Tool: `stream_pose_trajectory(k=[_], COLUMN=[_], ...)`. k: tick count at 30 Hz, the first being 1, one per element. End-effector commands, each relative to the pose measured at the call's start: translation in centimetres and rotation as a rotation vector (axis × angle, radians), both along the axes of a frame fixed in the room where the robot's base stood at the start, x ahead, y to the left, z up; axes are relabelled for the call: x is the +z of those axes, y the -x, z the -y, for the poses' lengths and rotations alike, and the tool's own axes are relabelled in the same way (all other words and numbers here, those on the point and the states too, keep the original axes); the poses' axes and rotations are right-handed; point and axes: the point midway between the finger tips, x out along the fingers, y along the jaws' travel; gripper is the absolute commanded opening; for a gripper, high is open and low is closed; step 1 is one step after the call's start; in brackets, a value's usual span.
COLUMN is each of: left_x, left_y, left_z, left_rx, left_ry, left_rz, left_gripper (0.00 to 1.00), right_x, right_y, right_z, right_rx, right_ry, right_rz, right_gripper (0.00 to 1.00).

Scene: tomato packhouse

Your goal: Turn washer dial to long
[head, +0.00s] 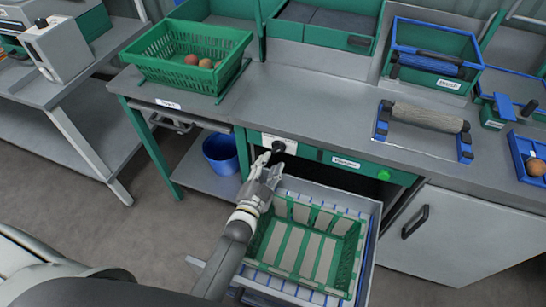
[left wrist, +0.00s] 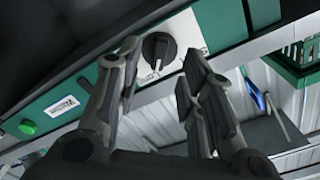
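The washer dial (head: 278,146) is a black round knob on a white plate on the green front panel under the counter. It also shows in the left wrist view (left wrist: 157,48), upright across its plate, with small print beside it that I cannot read. My left gripper (head: 270,163) is just in front of and below the dial in the head view. In the left wrist view its two fingers are apart with the dial showing between and beyond their tips, and nothing is held. Whether a finger touches the dial is unclear. My right gripper is not in view.
A green button (head: 383,174) is right of the dial. Below is an open drawer (head: 374,222) with a green crate (head: 351,262). A blue bucket (head: 220,153) stands left. A green basket (head: 152,72) with several tomatoes and a roller stand (head: 466,150) are on the counter.

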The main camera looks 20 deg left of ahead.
Motion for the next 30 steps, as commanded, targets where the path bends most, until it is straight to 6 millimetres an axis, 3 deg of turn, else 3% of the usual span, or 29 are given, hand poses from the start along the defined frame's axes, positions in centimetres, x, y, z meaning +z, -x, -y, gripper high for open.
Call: stream_pose_trajectory(k=[3, 9, 25, 30], left_x=[0.0, 0.1, 0.1, 1.9], left_y=[1.8, 3.0, 3.1, 3.1], left_z=[0.0, -0.1, -0.1, -0.1], left_rx=[0.000, -0.001, -0.001, -0.001], left_ry=[0.000, 0.000, 0.000, 0.000], left_rz=[-0.001, 0.002, 0.002, 0.002], left_gripper=[0.36, 0.36, 0.36, 0.36], right_x=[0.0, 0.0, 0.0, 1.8], right_y=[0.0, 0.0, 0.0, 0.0], right_z=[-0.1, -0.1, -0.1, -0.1], right_rx=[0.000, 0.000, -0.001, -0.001], right_ry=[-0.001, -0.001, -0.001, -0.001], right_rz=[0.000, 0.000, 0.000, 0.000], right_gripper=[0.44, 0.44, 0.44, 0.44])
